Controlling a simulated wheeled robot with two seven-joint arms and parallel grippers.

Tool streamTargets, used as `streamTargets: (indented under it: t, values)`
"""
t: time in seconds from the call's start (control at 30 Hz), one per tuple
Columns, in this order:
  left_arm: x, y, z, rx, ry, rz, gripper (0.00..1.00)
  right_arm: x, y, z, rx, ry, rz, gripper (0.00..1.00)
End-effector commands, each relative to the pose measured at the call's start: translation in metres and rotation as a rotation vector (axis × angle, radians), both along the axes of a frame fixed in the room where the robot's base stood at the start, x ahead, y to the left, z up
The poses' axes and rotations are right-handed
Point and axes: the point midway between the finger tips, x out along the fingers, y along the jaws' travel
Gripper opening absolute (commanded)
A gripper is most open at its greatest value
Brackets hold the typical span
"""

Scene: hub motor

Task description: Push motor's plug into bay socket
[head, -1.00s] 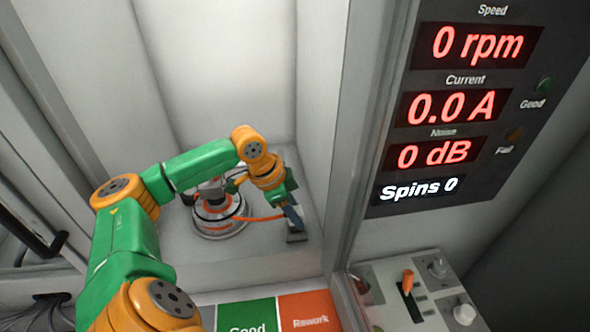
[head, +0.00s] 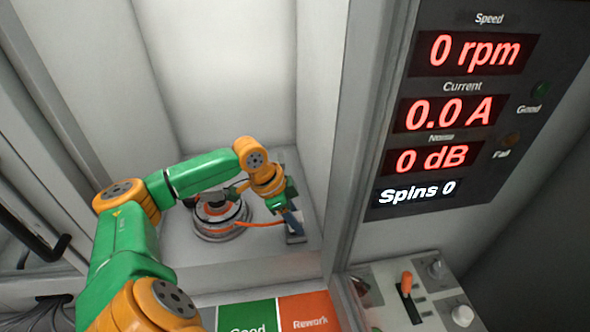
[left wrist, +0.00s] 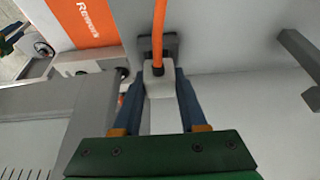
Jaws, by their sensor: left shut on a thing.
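The hub motor (head: 218,220), a round grey unit with an orange ring, sits in the bay, partly behind my left arm. Its orange cable (left wrist: 160,28) leads to a white plug (left wrist: 157,80). My left gripper (left wrist: 159,78) is shut on this plug, with a blue finger on each side. My right gripper is not in view.
The bay has pale walls close around the arm, with a post (head: 350,150) at its right. A readout panel (head: 470,110) shows zeros. A control box with an orange lever (head: 406,283) stands at lower right. Green Good (head: 247,315) and orange Rework (head: 309,312) areas lie in front.

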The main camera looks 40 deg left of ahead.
Motion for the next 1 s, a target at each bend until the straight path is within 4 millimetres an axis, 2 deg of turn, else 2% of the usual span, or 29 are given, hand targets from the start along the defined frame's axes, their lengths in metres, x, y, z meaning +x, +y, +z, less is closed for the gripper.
streamTargets:
  t: [1.0]
  values:
    - [-0.0001,-0.0002,-0.0018,-0.001,0.000,0.000,0.00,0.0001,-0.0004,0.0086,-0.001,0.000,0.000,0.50]
